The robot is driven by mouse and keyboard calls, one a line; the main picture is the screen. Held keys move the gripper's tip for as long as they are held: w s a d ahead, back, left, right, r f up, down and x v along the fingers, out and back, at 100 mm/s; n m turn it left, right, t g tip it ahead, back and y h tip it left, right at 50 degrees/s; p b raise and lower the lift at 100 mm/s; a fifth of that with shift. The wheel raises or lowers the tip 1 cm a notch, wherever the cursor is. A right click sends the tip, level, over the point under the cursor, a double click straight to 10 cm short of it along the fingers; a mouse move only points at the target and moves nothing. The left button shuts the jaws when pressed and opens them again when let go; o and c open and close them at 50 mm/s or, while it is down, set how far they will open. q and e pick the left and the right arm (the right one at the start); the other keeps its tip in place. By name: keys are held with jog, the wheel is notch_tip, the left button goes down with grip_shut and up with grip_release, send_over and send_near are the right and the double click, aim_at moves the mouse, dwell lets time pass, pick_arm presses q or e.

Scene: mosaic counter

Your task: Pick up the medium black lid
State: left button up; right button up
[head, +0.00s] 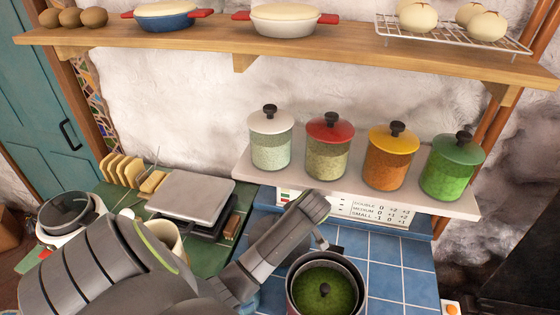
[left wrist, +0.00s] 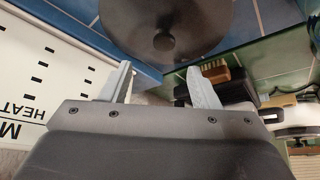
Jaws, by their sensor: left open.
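A round dark lid with a black knob (left wrist: 165,40) shows at the top of the left wrist view, partly cut off by the frame edge. It lies over the blue tiles near the green-tiled part. My right gripper is not in view.
A pot with green contents (head: 326,285) stands right of my arm. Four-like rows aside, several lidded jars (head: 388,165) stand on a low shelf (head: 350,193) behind. A grey press (head: 190,198) and toast rack (head: 122,168) are left. Blue tiles (head: 400,265) are clear at right.

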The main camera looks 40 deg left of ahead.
pick_arm(q)
jog(key=x, duration=0.2)
jog(key=shift+a+f, duration=0.15)
jog(key=shift+f, duration=0.2)
jog(key=x, duration=0.3)
jog(key=shift+s+f, duration=0.25)
jog(key=shift+s, duration=0.05)
jog(key=shift+x, duration=0.9)
jog(key=shift+w, duration=0.1)
grip_shut()
